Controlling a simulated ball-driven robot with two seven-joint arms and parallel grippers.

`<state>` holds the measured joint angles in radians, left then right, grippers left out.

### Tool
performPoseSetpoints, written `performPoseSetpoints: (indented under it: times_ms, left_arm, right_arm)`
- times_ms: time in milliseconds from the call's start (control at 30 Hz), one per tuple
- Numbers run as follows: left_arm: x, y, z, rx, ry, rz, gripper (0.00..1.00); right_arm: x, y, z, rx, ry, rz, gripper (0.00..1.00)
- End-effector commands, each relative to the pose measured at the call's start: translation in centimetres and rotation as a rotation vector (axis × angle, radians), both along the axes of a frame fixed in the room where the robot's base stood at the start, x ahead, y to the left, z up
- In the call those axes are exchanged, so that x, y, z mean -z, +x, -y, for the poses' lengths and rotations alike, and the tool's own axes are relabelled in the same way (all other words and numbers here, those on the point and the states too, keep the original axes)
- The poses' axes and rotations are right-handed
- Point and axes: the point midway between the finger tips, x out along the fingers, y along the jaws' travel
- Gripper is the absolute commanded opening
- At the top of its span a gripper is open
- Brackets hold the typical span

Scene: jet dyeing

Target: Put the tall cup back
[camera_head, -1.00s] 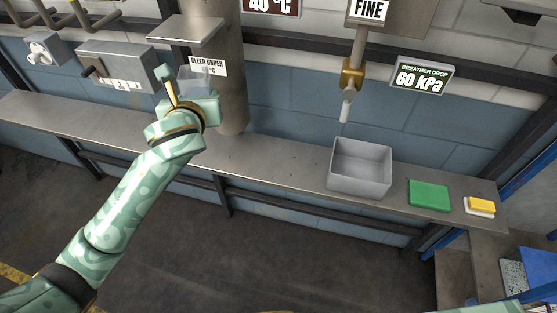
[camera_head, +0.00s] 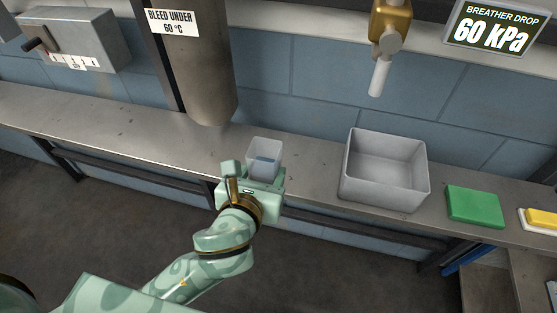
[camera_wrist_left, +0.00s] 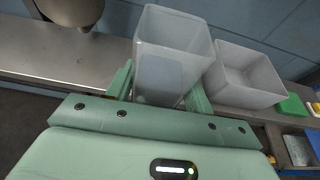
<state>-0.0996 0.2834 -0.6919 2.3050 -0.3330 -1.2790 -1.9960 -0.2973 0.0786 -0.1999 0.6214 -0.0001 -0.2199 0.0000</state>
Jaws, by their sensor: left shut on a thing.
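The tall cup (camera_head: 265,152) is a translucent, pale, square-sided cup with a blue-grey patch on its side. My left gripper (camera_head: 258,172) is shut on it and holds it upright by the lower part, over the front part of the steel bench (camera_head: 140,131). I cannot tell whether its base touches the bench. In the left wrist view the cup (camera_wrist_left: 170,55) stands between the two green fingers (camera_wrist_left: 158,90). My right gripper is not in view.
A grey open bin (camera_head: 387,190) stands right of the cup, under a brass-collared spout (camera_head: 384,60). Further right lie a green pad (camera_head: 474,206) and a yellow sponge (camera_head: 543,218). A steel column (camera_head: 195,75) rises behind left. The bench's left stretch is clear.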

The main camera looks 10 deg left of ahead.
Motion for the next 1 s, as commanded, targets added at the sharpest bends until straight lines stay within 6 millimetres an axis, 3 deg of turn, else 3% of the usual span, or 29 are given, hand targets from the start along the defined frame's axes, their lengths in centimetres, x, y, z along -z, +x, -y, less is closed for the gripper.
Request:
performPoseSetpoints:
  times_ms: [167, 367, 500, 833, 1000]
  left_arm:
    - [1.3, 3.3, -0.6, 0.008, 0.001, 0.002, 0.25]
    - [4.1, 9.1, -2.2, 0.005, 0.0, 0.001, 0.25]
    - [7.3, 11.3, -2.7, 0.008, 0.001, -0.003, 0.25]
    - [9.7, 13.5, -3.3, 0.007, 0.0, 0.0, 0.25]
    - [12.8, 13.5, -3.3, 0.008, -0.003, -0.005, 0.25]
  right_arm:
    - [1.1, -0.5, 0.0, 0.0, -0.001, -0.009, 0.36]
    - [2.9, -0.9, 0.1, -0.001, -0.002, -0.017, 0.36]
    - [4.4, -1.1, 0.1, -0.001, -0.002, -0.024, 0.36]
    - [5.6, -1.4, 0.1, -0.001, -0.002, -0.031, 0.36]
    - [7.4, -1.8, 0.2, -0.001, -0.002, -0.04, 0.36]
